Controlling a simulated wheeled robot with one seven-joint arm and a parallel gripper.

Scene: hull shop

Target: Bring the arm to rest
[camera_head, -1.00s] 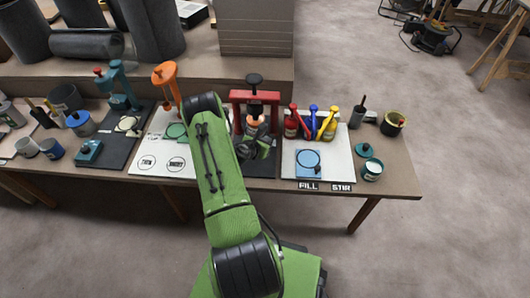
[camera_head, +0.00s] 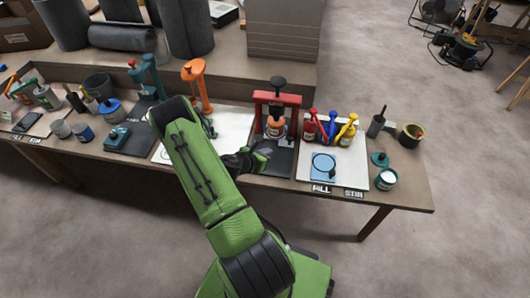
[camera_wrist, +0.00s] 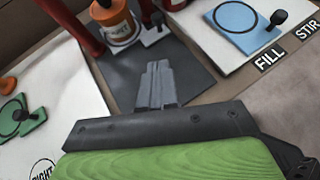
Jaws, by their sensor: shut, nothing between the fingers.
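My green arm reaches up over the front of the workbench (camera_head: 400,192) in the head view. My gripper (camera_head: 262,156) is in front of the red press (camera_head: 277,98), over the dark mat under it. In the wrist view my gripper (camera_wrist: 158,68) is shut and empty, its grey fingers pointing at the dark mat (camera_wrist: 193,68). An orange-and-white container (camera_wrist: 116,22) stands in the press beyond the fingertips, apart from them. The container also shows in the head view (camera_head: 276,128).
Right of the press are red, blue and yellow bottles (camera_head: 327,130), a blue plate (camera_head: 323,167) and an open tin (camera_head: 386,179). Left are an orange press (camera_head: 196,82) and a teal press (camera_head: 147,76).

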